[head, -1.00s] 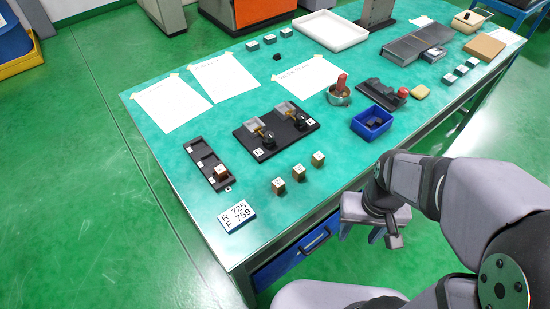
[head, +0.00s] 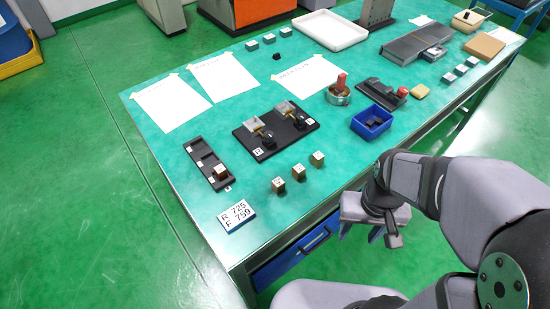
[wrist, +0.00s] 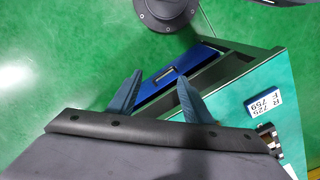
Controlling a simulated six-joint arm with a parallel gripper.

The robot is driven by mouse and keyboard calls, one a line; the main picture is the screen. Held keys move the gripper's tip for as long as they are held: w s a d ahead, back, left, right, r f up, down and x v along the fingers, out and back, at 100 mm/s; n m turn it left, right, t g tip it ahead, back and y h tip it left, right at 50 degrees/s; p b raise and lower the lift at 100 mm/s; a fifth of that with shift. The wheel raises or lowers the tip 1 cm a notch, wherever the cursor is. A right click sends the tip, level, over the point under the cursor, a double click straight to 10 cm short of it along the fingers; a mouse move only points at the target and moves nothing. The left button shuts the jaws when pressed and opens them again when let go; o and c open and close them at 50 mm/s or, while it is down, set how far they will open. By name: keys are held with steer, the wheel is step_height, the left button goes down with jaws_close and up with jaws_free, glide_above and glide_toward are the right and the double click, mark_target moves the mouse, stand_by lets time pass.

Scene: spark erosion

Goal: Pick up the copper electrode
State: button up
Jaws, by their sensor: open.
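A similar block (head: 220,172) sits in the end of a black slotted tray (head: 197,149). I cannot tell which is the copper electrode. My gripper (head: 362,233) is open and empty, off the table's front edge and well to the right of the blocks. Its two blue fingers also show in the wrist view (wrist: 160,79), with nothing between them.
A black plate (head: 293,139) with two clamp-like fixtures stands behind the blocks. A number plate (head: 237,215) lies at the front left corner. The blue drawer (head: 291,259) is under the table edge.

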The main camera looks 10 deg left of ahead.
steer(key=w+a+m+h+b, duration=0.1)
steer(key=w+a+m+h, duration=0.25)
steer(key=w+a, duration=0.55)
steer(key=m+t+b, duration=0.1)
steer(key=m+t, duration=0.3)
steer(key=m, duration=0.2)
glide_toward(277, 183)
step_height(277, 183, down, 2)
steer(key=shift+n+h, duration=0.25)
steer(key=shift+h, duration=0.1)
steer(key=shift+w+p+x, duration=0.15)
steer(key=shift+p+x, duration=0.65)
steer(key=shift+x, duration=0.85)
steer(key=shift+w+p+x, duration=0.15)
steer(key=shift+p+x, duration=0.6)
steer(key=shift+x, duration=0.85)
steer(key=shift+w+d+f, duration=0.15)
steer(key=shift+f, duration=0.2)
jaws_close()
